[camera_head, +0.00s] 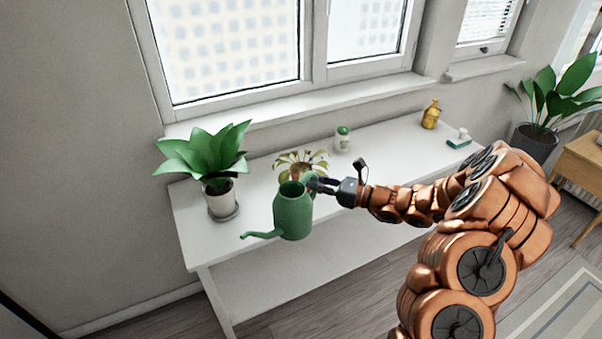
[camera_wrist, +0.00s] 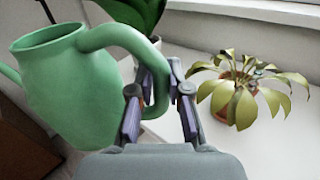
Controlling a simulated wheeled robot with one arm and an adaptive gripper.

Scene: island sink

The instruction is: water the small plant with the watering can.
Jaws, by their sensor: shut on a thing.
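The green watering can (camera_head: 293,212) is held up in front of the white table, its spout pointing left. My gripper (camera_head: 318,184) is shut on the can's handle, at the can's right side. In the wrist view the can (camera_wrist: 65,90) fills the left, roughly upright, with the handle between my fingers (camera_wrist: 158,105). The small plant (camera_head: 300,166), with drooping yellow-green leaves, stands on the table behind the can, its pot partly hidden. In the wrist view the small plant (camera_wrist: 245,92) is to the right of my fingers, apart from them, in a reddish pot.
A larger leafy plant (camera_head: 205,160) in a white pot stands at the table's left end. A white bottle with a green cap (camera_head: 342,139), a yellow bottle (camera_head: 431,115) and a green sponge holder (camera_head: 459,141) stand farther right. The white table (camera_head: 385,148) is clear between them.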

